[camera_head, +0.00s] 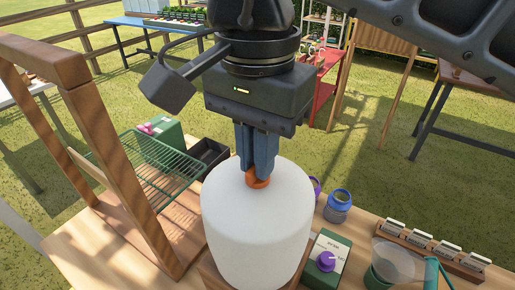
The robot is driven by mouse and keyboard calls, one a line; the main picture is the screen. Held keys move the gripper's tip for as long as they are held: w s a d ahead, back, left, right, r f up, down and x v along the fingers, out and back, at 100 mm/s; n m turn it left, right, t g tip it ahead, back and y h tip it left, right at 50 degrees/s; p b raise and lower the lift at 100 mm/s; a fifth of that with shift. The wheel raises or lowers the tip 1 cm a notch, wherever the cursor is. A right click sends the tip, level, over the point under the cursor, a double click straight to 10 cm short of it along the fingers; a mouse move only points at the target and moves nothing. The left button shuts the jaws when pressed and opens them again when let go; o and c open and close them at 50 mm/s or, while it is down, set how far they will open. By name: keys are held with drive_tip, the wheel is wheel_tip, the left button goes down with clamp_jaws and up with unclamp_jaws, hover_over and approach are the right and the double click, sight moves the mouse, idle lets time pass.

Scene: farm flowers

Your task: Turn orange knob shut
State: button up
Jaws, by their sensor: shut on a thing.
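The orange knob (257,183) sits at the top of a large white rounded container (257,232), towards its far side in the camera_head view. My gripper (257,174) points straight down from above with its blue fingers shut on the orange knob. The fingers hide the upper part of the knob, so its turn angle cannot be told.
A green box with a purple knob (326,261) stands right of the container. A blue jar (338,205), a funnel (393,262) and a wooden rack (435,246) stand further right. A green wire rack (160,172) and wooden frame (115,150) are left.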

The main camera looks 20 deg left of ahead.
drive_tip(key=shift+f+m+b, duration=0.15)
drive_tip(key=shift+m+b, duration=0.15)
drive_tip(key=shift+b, duration=0.25)
clamp_jaws()
drive_tip(key=m+b, duration=0.2)
drive_tip(key=b, duration=0.1)
drive_tip(key=shift+f+m+b, duration=0.1)
drive_tip(key=shift+m+b, duration=0.2)
drive_tip(key=shift+m, duration=0.1)
drive_tip(key=m+b, duration=0.4)
drive_tip(key=shift+m, duration=0.3)
drive_tip(key=m+b, duration=0.3)
drive_tip(key=m, duration=0.2)
drive_tip(key=shift+b, duration=0.35)
drive_tip(key=shift+r+m+b, duration=0.15)
drive_tip(key=shift+m+b, duration=0.4)
drive_tip(key=shift+m, duration=0.7)
drive_tip(key=shift+r+m+b, duration=0.1)
drive_tip(key=shift+m+b, duration=0.4)
drive_tip(key=shift+m, duration=0.75)
drive_tip(key=o, duration=0.6)
unclamp_jaws()
drive_tip(key=shift+o, duration=0.2)
